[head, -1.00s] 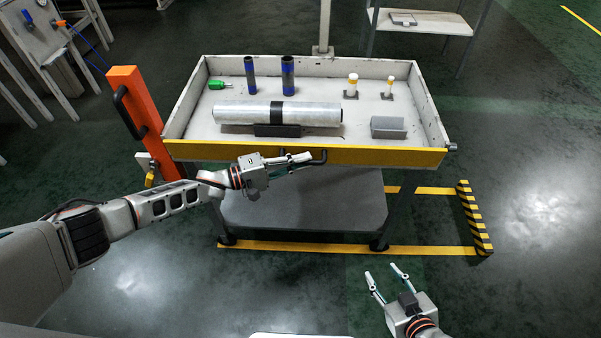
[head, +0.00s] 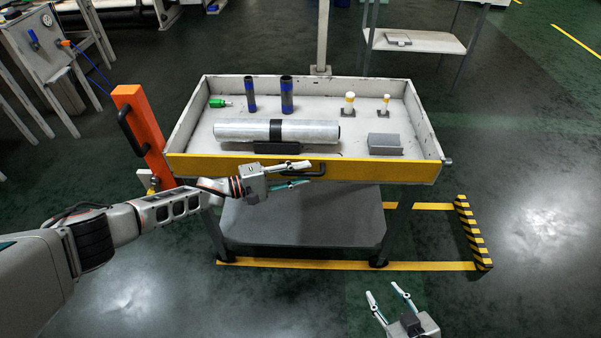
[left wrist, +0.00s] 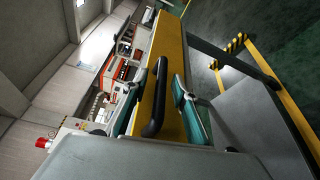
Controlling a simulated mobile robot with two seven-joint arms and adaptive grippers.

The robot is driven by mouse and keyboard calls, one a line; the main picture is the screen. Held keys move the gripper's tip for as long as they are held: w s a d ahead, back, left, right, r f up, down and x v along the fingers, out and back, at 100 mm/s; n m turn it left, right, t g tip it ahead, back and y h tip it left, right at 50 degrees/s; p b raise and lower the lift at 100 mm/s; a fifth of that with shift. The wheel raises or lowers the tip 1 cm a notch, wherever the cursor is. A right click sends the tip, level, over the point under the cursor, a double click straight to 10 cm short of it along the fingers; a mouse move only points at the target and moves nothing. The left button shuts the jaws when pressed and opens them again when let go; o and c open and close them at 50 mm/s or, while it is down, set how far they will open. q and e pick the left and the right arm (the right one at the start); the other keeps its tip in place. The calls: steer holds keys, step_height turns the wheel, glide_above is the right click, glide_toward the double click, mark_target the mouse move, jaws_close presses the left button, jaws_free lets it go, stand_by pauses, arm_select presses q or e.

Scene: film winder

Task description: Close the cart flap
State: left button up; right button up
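The cart flap (head: 225,168) is the yellow front panel of the white cart tray (head: 350,133). It stands roughly upright across the front, its ends meeting the side walls; any small gap at the corners cannot be made out. A black bar handle (head: 315,174) is on its face and also shows in the left wrist view (left wrist: 155,100). My left gripper (head: 298,175) is open at the handle, its fingers apart on either side of it; contact cannot be told. My right gripper (head: 385,295) is open and empty, low in front of the cart.
The tray holds a wrapped film roll (head: 235,131), dark blue-banded tubes (head: 287,96), a green item (head: 217,102), white-yellow pegs (head: 349,102) and a grey block (head: 385,143). An orange post (head: 140,125) stands at the cart's left. The floor in front is clear.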

arm_select(q)
steer(key=v, duration=1.2)
steer(key=shift+d, duration=0.1)
steer(key=s+d+f+m+t+y, duration=0.2)
steer(key=s+d+f+m+t, duration=0.25)
steer(key=s+d, duration=0.7)
steer(key=s+a+f+m+y, duration=0.3)
steer(key=s+a+f+y, duration=0.1)
steer(key=s+a, duration=0.3)
steer(key=s+a+f+m+y, duration=0.3)
steer(key=s+a+f+y, duration=0.2)
steer(key=a, duration=0.6)
steer(key=shift+s+a+y, duration=0.2)
steer(key=shift+s+y, duration=0.85)
steer(key=shift+y, duration=0.05)
